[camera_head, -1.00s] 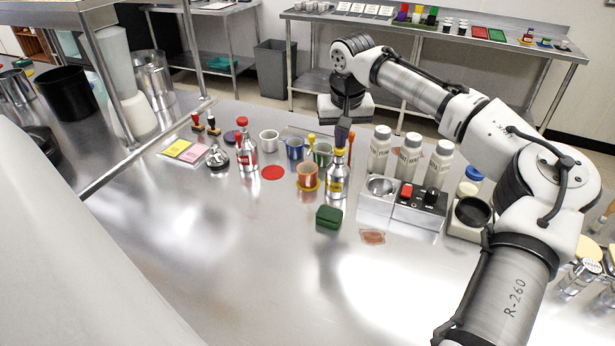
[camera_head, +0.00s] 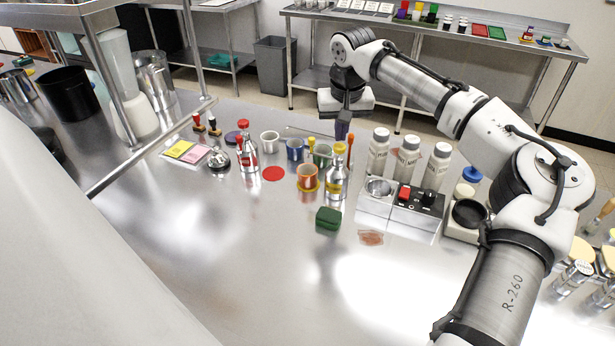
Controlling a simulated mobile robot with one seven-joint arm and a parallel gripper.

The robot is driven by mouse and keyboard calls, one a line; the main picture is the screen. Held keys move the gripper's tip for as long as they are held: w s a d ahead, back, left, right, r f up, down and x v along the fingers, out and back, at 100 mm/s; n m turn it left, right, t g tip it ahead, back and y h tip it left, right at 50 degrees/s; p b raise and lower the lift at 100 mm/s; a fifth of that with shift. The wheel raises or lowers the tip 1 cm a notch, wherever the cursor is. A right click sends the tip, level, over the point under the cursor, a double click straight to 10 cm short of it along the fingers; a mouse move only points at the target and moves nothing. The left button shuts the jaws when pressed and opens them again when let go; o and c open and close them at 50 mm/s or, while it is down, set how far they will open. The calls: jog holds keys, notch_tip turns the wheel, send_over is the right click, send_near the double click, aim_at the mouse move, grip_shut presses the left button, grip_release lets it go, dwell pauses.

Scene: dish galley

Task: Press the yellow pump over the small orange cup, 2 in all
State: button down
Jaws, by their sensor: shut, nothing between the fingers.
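The yellow pump (camera_head: 339,149) tops a clear and silver bottle (camera_head: 336,184) standing upright on the steel counter. The small orange cup (camera_head: 307,178) stands just left of the bottle on a yellow disc (camera_head: 309,188). My gripper (camera_head: 343,136) points down, shut and empty, right above the yellow pump. Its tips look very close to the pump head; I cannot tell whether they touch it. The inside of the cup is too small to read.
A red-topped bottle (camera_head: 246,153) stands left, near a red disc (camera_head: 273,173). White, blue and green cups stand behind. White bottles (camera_head: 408,157) and a switch box (camera_head: 417,205) are to the right. A green box (camera_head: 328,218) sits in front; the front left counter is clear.

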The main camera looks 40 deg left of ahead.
jog(key=shift+f, duration=0.1)
dwell(0.3)
jog(key=shift+f+b, duration=0.45)
jog(key=shift+f, duration=0.85)
jog(key=shift+r+p, duration=1.25)
jog(key=shift+r, duration=0.2)
notch_tip(320, 180, up, 2)
jog(key=shift+r+p, duration=0.1)
jog(key=shift+p, duration=0.95)
notch_tip(320, 180, up, 4)
jog(key=shift+f, duration=0.1)
